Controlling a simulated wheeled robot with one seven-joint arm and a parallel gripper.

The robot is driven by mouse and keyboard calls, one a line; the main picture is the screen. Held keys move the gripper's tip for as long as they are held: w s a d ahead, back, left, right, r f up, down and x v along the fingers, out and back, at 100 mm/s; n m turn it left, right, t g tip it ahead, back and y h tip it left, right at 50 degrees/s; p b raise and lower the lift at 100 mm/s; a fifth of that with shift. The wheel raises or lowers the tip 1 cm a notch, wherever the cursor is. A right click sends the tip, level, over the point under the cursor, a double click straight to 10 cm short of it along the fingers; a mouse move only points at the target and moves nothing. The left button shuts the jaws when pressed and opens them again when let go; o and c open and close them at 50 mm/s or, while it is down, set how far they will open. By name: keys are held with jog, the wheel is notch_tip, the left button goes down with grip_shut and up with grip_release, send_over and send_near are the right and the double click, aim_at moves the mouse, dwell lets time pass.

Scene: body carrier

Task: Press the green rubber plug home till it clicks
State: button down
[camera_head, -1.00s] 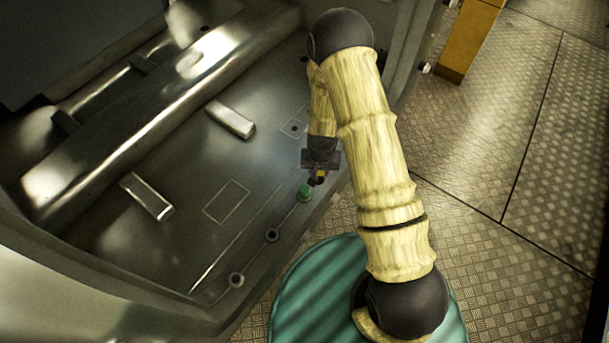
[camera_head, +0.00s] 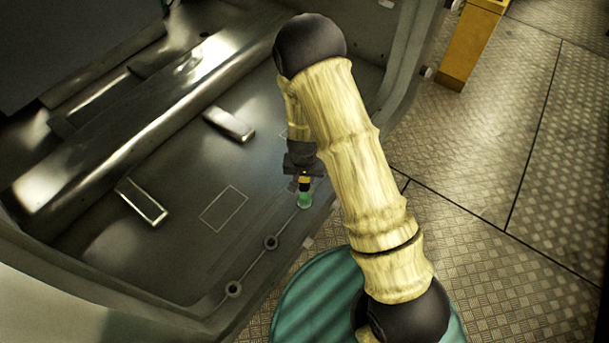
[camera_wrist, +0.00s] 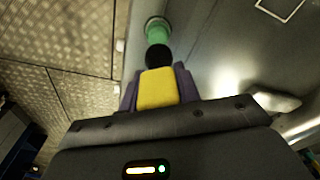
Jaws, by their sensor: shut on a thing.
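The green rubber plug (camera_head: 304,200) stands at a hole near the right edge of the metal body floor. It also shows in the wrist view (camera_wrist: 157,34), with a pale ring at its far end. My gripper (camera_head: 304,179) is directly above the plug in the head view. In the wrist view its two purplish fingers are shut on a yellow piece (camera_wrist: 158,90) with a round black tip (camera_wrist: 158,57). The black tip lines up with the plug and overlaps its near end. I cannot tell whether they touch, or how deep the plug sits.
Two open ringed holes (camera_head: 270,242) (camera_head: 233,289) lie along the same edge strip, toward the front. A raised metal block (camera_head: 229,124) and another (camera_head: 141,201) stand on the floor to the left. A yellow post (camera_head: 468,45) stands outside at upper right.

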aim_at(305, 187)
jog(key=shift+f+b, duration=1.15)
jog(key=shift+f, duration=0.75)
jog(key=shift+f+b, duration=0.65)
jog(key=shift+f, duration=0.45)
jog(key=shift+s+r, duration=0.1)
jog(key=shift+r+p, duration=2.9)
jog(key=shift+r, duration=0.65)
jog(key=w+d+n, duration=0.1)
jog(key=w+d, duration=0.1)
jog(key=d, duration=1.1)
jog(key=shift+d+f+n, duration=0.15)
jog(key=shift+d+n, duration=0.1)
jog(key=shift+n, duration=0.05)
